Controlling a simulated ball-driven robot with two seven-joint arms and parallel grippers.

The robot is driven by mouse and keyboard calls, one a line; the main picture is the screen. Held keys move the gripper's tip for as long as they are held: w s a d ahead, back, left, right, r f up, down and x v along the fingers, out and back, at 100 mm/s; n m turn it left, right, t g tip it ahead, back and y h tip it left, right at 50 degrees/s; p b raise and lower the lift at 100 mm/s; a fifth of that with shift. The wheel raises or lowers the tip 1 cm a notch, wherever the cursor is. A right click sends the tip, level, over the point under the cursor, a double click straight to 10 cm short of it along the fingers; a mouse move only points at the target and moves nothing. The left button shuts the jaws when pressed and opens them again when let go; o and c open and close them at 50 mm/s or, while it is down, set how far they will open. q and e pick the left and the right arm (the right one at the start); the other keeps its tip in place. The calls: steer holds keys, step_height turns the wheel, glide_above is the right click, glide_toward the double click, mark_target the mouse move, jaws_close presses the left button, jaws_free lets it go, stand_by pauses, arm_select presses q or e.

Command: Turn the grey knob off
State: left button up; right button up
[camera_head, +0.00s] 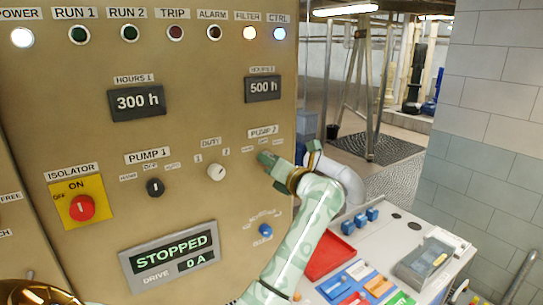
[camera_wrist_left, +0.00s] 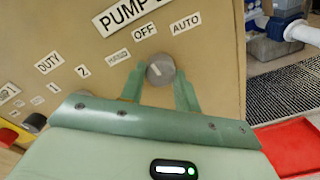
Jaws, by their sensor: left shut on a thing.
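The grey knob (camera_wrist_left: 160,70) is on the tan panel under the PUMP 2 label, with OFF (camera_wrist_left: 145,31) and AUTO (camera_wrist_left: 186,23) plates above it and a smaller, blurred plate to its left. My left gripper (camera_wrist_left: 159,82) is shut on the knob, one green finger on each side. I cannot make out which plate the knob points to. In the head view my left gripper (camera_head: 268,162) reaches the panel below the PUMP 2 label (camera_head: 263,131) and hides the knob. My right gripper is not in view.
Left of the gripper are a white DUTY knob (camera_head: 216,172), a black PUMP 1 knob (camera_head: 155,187) and a red isolator switch (camera_head: 82,207). A bench with a red tray (camera_head: 327,257) and a grey device (camera_head: 423,262) stands at the right.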

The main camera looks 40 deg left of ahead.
arm_select(q)
steer(key=shift+r+m+p, duration=0.1)
steer(key=shift+m+p, duration=0.4)
steer(key=shift+m, duration=0.2)
steer(key=o, duration=1)
